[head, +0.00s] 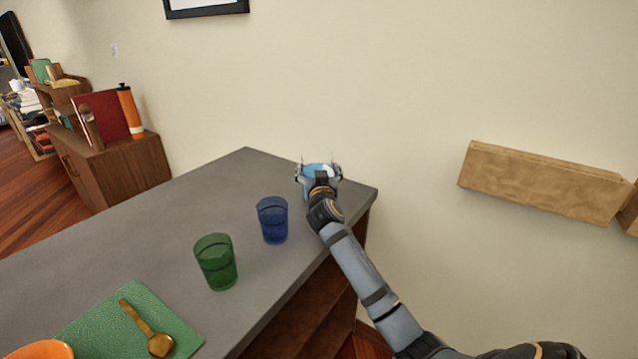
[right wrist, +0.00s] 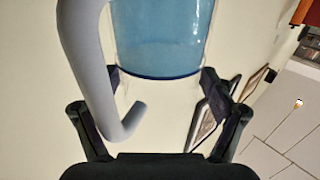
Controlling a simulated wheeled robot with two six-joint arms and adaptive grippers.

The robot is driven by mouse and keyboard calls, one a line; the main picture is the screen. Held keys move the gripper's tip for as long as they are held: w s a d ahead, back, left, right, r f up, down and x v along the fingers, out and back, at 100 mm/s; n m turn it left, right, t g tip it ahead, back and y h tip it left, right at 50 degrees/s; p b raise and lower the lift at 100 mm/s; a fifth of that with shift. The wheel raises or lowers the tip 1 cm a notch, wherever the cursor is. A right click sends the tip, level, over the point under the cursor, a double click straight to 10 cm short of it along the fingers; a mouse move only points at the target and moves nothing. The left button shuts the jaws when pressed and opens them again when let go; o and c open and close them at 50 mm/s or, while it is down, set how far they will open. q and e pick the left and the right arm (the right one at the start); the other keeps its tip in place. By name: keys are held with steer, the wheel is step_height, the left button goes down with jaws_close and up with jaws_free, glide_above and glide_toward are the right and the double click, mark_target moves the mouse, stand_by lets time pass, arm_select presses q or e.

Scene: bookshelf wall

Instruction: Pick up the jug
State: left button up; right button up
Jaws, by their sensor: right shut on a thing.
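The jug (head: 317,168) is at the far right corner of the grey counter in the head view, small and mostly hidden by my right gripper (head: 319,177). In the right wrist view the jug (right wrist: 160,40) shows close up, with a clear wall, blue inside and a curved grey handle (right wrist: 88,60) on the left. My right gripper (right wrist: 160,82) is shut on the jug, with one finger on each side of its body. I cannot tell whether the jug's base touches the counter. My left gripper is not in view.
On the counter (head: 190,205), a blue glass (head: 272,220) and a green glass (head: 216,262) stand left of my right arm. A green mat (head: 95,335) holds a gold spoon (head: 150,330), with an orange bowl (head: 42,350) beside it. A wooden wall shelf (head: 540,185) is at right.

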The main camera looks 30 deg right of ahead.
mark_target(319, 161)
steer(key=shift+r, duration=0.1)
steer(key=c, duration=0.5)
steer(key=shift+o, duration=0.2)
steer(key=shift+r, duration=0.55)
step_height(319, 161, up, 2)
steer(key=shift+r, duration=0.15)
steer(key=s+r, duration=0.4)
steer(key=shift+d+r, duration=0.2)
steer(key=shift+r, duration=0.2)
steer(key=s+r+b, duration=0.4)
steer(key=s+b, duration=0.1)
steer(key=s, duration=0.5)
steer(key=shift+d+r+b, duration=0.35)
